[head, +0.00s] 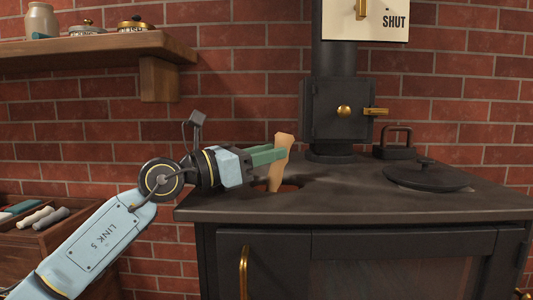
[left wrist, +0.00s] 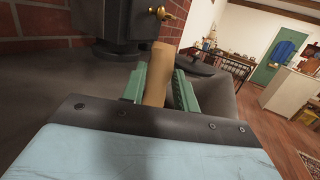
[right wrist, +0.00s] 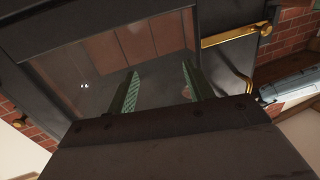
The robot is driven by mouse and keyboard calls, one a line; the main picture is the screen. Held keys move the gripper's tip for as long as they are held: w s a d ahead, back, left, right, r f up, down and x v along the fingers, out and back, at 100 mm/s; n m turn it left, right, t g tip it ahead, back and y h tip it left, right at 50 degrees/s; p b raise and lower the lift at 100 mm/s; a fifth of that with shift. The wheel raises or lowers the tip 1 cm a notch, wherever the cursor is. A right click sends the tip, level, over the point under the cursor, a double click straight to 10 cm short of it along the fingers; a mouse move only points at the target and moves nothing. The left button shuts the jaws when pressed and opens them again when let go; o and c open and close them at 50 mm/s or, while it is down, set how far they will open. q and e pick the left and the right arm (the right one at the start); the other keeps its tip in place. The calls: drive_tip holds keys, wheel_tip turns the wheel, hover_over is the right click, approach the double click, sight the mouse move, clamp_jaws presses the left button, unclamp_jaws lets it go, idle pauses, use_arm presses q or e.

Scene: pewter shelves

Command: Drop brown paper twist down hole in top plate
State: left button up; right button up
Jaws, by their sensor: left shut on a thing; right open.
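The brown paper twist (head: 279,165) is held upright in my left gripper (head: 270,156), with its lower end at the hole (head: 290,184) in the stove's top plate (head: 340,192). I cannot tell how far the lower end is inside the hole. In the left wrist view the twist (left wrist: 157,75) stands between the green fingers, which are shut on it. My right gripper (right wrist: 160,90) shows only in the right wrist view. It is open and empty in front of the stove's front door.
The flue pipe with a small brass-knobbed door (head: 338,112) rises behind the hole. A round black lid (head: 427,175) and a flat iron (head: 395,145) sit at the right. A wooden shelf (head: 100,50) holds jars at upper left. A tray of rolls (head: 40,225) stands lower left.

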use_arm(q)
drive_tip(key=o, duration=1)
drive_tip(key=shift+r, duration=0.2)
wheel_tip(320, 180, up, 4)
drive_tip(key=shift+r+p, duration=0.1)
drive_tip(key=shift+p, duration=0.85)
wheel_tip(320, 180, up, 5)
drive_tip(key=shift+r+p, duration=0.2)
drive_tip(key=shift+p, duration=0.85)
use_arm(e)
drive_tip(key=s+d+f+g+h, duration=0.3)
drive_tip(key=s+d+f+g, duration=0.2)
drive_tip(key=s+f+g, duration=0.4)
wheel_tip(320, 180, down, 4)
drive_tip(key=shift+s+d+r+m+g+h, duration=0.2)
drive_tip(key=shift+m+g+h, duration=0.15)
drive_tip(key=shift+g, duration=0.45)
